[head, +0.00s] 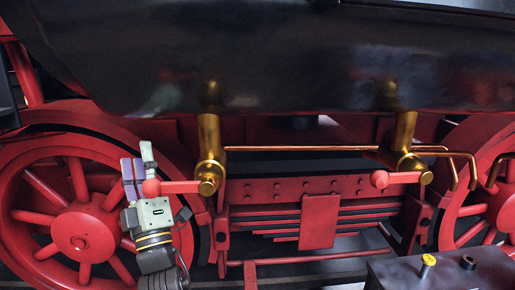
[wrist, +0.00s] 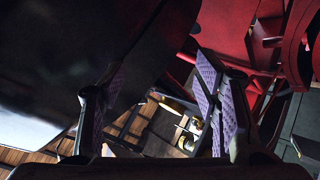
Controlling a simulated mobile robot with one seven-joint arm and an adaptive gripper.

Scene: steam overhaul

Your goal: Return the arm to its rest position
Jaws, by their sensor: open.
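My gripper (head: 138,160) is at the left in the head view, pointing up in front of the left red wheel (head: 75,228). Its purple-padded fingers are apart. The ball end of the left red valve lever (head: 180,187) overlaps the fingers in the picture; I cannot tell whether they touch. This lever lies level, pointing left from its brass valve (head: 209,150). In the wrist view, my gripper (wrist: 162,100) shows its two fingers spread wide with nothing held between them.
A second brass valve (head: 404,135) has a level red lever (head: 400,178). The dark boiler (head: 290,60) overhangs above. A dark bench (head: 445,272) with a small brass piece (head: 428,261) stands at the lower right. Red frame parts fill the middle.

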